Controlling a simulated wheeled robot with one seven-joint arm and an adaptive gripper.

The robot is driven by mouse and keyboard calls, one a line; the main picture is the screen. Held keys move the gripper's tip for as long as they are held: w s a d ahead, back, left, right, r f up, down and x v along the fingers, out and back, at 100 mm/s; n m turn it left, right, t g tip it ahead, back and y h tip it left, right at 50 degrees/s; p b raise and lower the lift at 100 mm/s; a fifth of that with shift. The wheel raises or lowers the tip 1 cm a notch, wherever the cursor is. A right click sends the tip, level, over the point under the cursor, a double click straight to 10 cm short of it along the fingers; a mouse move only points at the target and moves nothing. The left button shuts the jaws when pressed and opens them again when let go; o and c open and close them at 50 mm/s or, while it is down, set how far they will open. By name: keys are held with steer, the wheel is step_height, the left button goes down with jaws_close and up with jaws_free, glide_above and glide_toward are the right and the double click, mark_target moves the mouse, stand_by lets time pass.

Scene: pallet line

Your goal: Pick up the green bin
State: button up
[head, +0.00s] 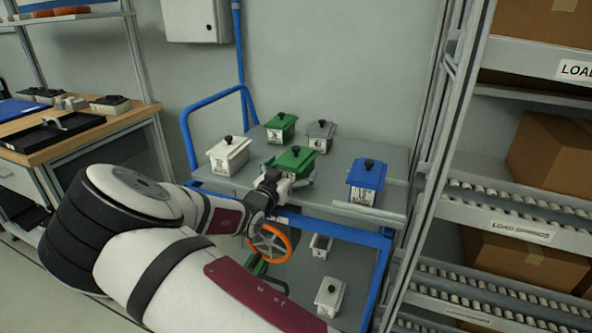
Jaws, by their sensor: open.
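I cannot tell whether a finger touches that bin. Nothing shows between the fingers.
A white bin (229,156), a grey bin (320,135) and a blue bin (366,180) share the cart's top shelf (337,160). Small white bins (329,294) and an orange ring (270,243) are below. A roller rack (500,205) stands right, a workbench (85,135) left.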

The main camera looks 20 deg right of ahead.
steer(key=c, duration=1.6)
steer(key=shift+o, duration=0.2)
steer(key=shift+r, duration=0.1)
